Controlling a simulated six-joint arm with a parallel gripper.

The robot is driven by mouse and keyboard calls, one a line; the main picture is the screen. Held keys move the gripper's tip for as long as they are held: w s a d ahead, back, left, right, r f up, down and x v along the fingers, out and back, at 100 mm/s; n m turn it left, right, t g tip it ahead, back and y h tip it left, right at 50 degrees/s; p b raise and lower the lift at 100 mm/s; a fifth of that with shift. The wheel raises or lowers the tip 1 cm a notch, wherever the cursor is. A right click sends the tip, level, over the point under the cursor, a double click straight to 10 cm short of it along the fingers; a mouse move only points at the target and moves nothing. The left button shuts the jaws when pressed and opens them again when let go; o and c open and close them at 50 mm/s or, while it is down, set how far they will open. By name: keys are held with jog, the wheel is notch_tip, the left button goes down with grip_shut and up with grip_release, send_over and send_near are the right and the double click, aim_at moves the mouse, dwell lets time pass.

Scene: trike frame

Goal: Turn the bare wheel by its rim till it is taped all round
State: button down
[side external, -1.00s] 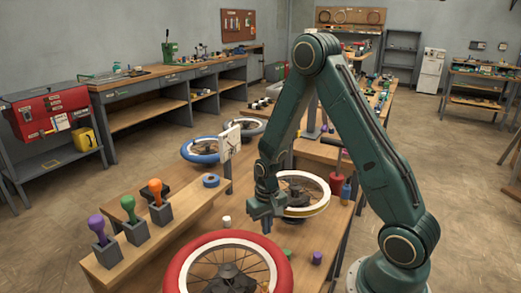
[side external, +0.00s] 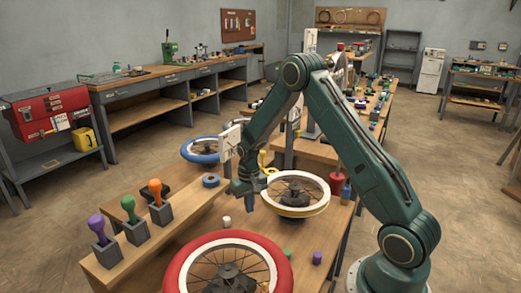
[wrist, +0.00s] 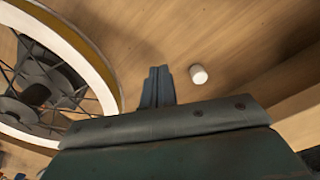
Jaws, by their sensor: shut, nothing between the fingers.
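The bare wheel (side external: 318,182) lies flat on a low dark stand on the wooden bench, with a pale rim, dark spokes and hub. A yellow band shows along its outer side. In the wrist view the wheel (wrist: 104,72) fills the left edge, with a golden-yellow strip on its outer wall. I cannot tell how far round the yellow goes. My gripper (side external: 243,205) is just left of the rim in the side view. In the wrist view my gripper's fingers (wrist: 157,72) are together and empty, pointing at bare wood right of the rim with a gap between.
A small white cylinder (wrist: 198,74) stands near my fingers; it also shows in the side view (side external: 227,222). A red-tyred wheel (side external: 180,272) lies in front, a blue-tyred wheel (side external: 200,158) behind. A raised shelf holds coloured handles (side external: 155,188) and a blue roll (side external: 211,181).

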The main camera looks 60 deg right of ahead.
jog(key=shift+w+d, duration=0.2)
jog(key=shift+w, duration=0.1)
jog(key=shift+s+d, duration=0.55)
jog(key=shift+d, duration=0.3)
jog(key=shift+s+d, duration=0.5)
jog(key=shift+d, duration=0.35)
dwell(0.6)
jog(key=s+a, duration=0.6)
jog(key=s, duration=0.4)
jog(key=shift+s, duration=0.2)
jog(key=shift+a, duration=0.1)
jog(key=w+a, duration=0.2)
jog(key=a, duration=0.1)
jog(key=shift+w+a, duration=0.1)
jog(key=shift+a, duration=0.1)
